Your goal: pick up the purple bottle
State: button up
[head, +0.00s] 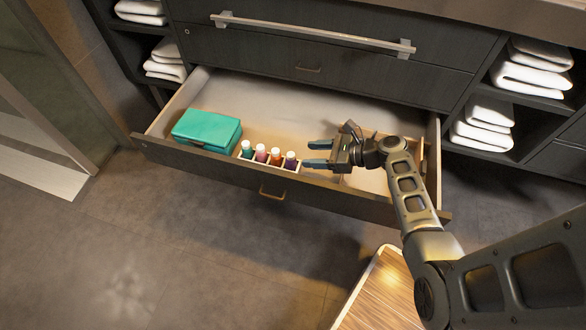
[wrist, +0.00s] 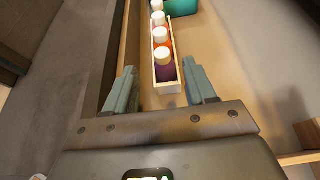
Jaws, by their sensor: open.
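The purple bottle (head: 290,161) has a white cap and stands upright at the right end of a row of bottles in a narrow light rack (wrist: 176,87). The rack sits inside the open drawer. In the wrist view the purple bottle (wrist: 165,72) is the nearest of the row, its lower part hidden by the rack wall. My gripper (head: 316,154) is open and empty, just right of the purple bottle, with its fingers pointing left toward it. In the wrist view the bottle appears between the two fingertips, a little beyond them. I see no contact.
An orange bottle (head: 275,157), a pink-red bottle (head: 261,154) and a green bottle (head: 246,150) share the rack. A teal box (head: 207,130) lies at the drawer's left. The drawer front (head: 225,172) runs close along the rack. The drawer floor behind the rack is clear.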

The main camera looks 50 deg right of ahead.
aim_at(291, 154)
jog(key=x, duration=0.2)
jog(key=b+x, duration=0.1)
jog(key=x, duration=0.2)
jog(key=b+x, duration=0.1)
jog(key=x, duration=0.2)
jog(key=shift+d+f, duration=0.15)
jog(key=shift+f, duration=0.2)
jog(key=shift+c, duration=0.2)
jog(key=shift+s, duration=0.1)
grip_shut()
